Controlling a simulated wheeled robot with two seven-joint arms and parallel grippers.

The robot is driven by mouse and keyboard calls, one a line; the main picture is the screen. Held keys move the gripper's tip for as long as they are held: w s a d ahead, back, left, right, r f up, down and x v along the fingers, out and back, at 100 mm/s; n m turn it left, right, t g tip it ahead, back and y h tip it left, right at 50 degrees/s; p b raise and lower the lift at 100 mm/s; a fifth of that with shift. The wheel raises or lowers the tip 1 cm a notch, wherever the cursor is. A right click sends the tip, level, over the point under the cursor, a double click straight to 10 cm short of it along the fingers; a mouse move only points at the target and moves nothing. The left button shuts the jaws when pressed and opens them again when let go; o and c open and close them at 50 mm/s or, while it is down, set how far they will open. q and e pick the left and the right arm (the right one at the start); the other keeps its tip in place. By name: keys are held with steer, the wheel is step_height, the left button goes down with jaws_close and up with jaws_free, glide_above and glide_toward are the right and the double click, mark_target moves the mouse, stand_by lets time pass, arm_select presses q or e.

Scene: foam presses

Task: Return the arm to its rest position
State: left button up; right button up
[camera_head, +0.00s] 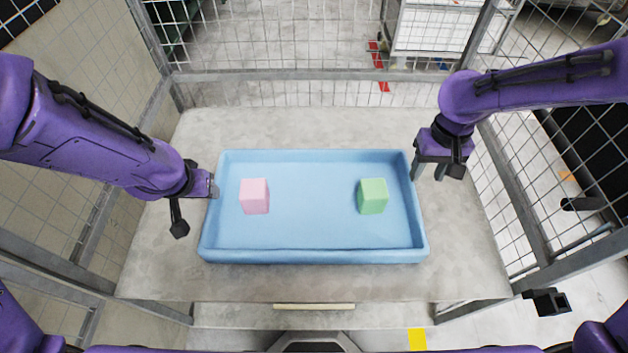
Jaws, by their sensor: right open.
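A blue tray (313,256) lies on the grey table. A pink block (255,197) sits in its left part and a green block (373,196) in its right part; they are apart. My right gripper (428,174) is open and empty, just outside the tray's right wall near its upper right corner, with its fingers pointing down. My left gripper (213,188) is at the tray's left wall, left of the pink block. Its fingers are seen edge-on and mostly hidden by the wrist. I cannot tell whether it touches the wall.
The table (300,125) has bare room behind the tray and a strip in front of it. Wire mesh fencing (265,40) with grey posts encloses the table at the back and on both sides. A yellow mark (417,339) is on the floor in front.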

steer(key=shift+w+r, duration=0.1)
steer(key=shift+r, duration=0.15)
stand_by(0.3)
